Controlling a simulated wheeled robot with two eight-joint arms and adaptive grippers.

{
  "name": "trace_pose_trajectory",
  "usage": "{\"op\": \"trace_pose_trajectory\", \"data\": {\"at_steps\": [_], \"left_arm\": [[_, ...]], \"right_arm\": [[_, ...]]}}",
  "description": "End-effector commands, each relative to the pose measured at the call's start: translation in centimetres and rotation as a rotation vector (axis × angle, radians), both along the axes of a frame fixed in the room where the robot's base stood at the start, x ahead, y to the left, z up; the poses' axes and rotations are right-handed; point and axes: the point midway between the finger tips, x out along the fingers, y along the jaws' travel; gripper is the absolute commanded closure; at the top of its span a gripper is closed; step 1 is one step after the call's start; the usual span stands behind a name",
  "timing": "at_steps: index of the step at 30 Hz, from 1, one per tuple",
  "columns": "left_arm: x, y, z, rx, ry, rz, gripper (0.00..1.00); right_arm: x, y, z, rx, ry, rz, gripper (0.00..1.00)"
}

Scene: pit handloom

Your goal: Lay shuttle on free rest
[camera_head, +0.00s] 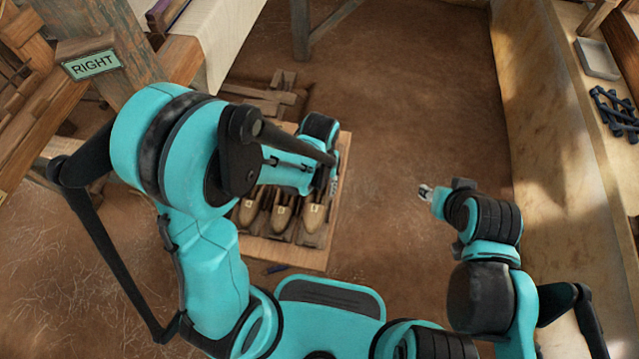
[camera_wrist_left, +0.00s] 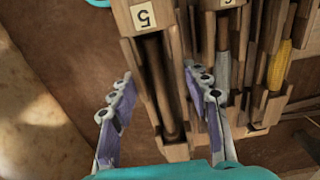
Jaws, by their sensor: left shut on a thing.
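My left gripper (camera_head: 331,180) reaches down at the far right part of the shuttle rack (camera_head: 262,245), partly hidden by my own arm. In the left wrist view its two fingers stand on either side of a wooden shuttle (camera_wrist_left: 157,75) with a dark brown middle, and it is shut on that shuttle. A "5" label (camera_wrist_left: 145,15) shows at its upper end. Whether the shuttle touches the rack below cannot be told. Several other shuttles (camera_head: 282,214) lie side by side in the rack. My right gripper (camera_head: 426,192) hangs over bare floor; its fingers are too small to read.
In the left wrist view, neighbouring shuttles with a grey pirn (camera_wrist_left: 223,72) and a yellow pirn (camera_wrist_left: 279,65) lie close to the right finger. A loom post with a "RIGHT" sign (camera_head: 92,64) stands at left. A ledge wall (camera_head: 560,120) runs along the right. Floor between is clear.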

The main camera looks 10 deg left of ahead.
Motion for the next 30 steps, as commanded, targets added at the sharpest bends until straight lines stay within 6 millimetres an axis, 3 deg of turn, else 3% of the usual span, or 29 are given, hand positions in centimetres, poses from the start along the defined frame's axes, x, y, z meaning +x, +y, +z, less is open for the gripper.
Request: {"op": "trace_pose_trajectory", "data": {"at_steps": [16, 30], "left_arm": [[0.0, 0.0, -4.9, 0.0, 0.0, 0.0, 0.91], [0.0, 0.0, -5.5, 0.0, 0.0, 0.0, 0.91]], "right_arm": [[0.0, 0.0, -4.4, 0.0, 0.0, 0.0, 0.6], [0.0, 0.0, -5.0, 0.0, 0.0, 0.0, 0.6]]}}
